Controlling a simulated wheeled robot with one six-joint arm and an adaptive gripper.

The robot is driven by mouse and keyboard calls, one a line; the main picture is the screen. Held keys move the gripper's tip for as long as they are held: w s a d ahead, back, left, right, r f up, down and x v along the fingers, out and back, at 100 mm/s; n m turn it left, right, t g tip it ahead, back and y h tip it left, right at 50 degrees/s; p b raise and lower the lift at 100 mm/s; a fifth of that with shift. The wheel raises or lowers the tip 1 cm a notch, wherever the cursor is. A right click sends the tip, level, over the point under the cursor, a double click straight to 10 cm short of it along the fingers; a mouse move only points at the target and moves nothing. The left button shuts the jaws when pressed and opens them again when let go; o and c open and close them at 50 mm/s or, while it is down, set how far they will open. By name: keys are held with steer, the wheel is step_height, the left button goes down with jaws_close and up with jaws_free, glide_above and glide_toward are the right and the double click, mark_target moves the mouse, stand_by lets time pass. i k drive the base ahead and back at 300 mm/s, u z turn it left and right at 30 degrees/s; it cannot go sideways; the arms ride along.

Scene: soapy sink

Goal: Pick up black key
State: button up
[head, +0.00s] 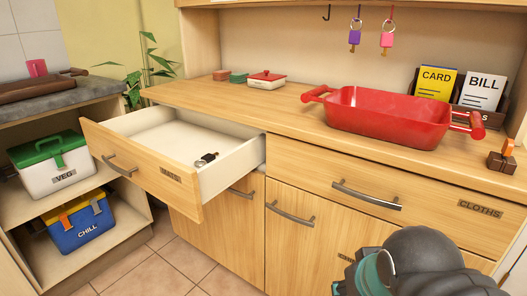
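The black key (206,159) lies inside the open drawer (228,162), close to its right side wall. It has a dark head and a small pale metal part. The drawer is pulled out from the wooden counter and has a label on its front. My dark grey arm with a teal ring shows at the bottom right, in front of the lower cabinet and well apart from the key. The fingers of my gripper cannot be made out.
A red tub (385,117) stands on the counter. A purple key (355,36) and a pink key (387,38) hang from hooks above. The drawer front (140,175) juts out over the floor. A green-lidded box (52,165) and a blue box (80,222) sit on left shelves.

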mark_target(209, 158)
steer(key=z, duration=0.75)
steer(key=k, duration=0.45)
steer(key=u, duration=1.25)
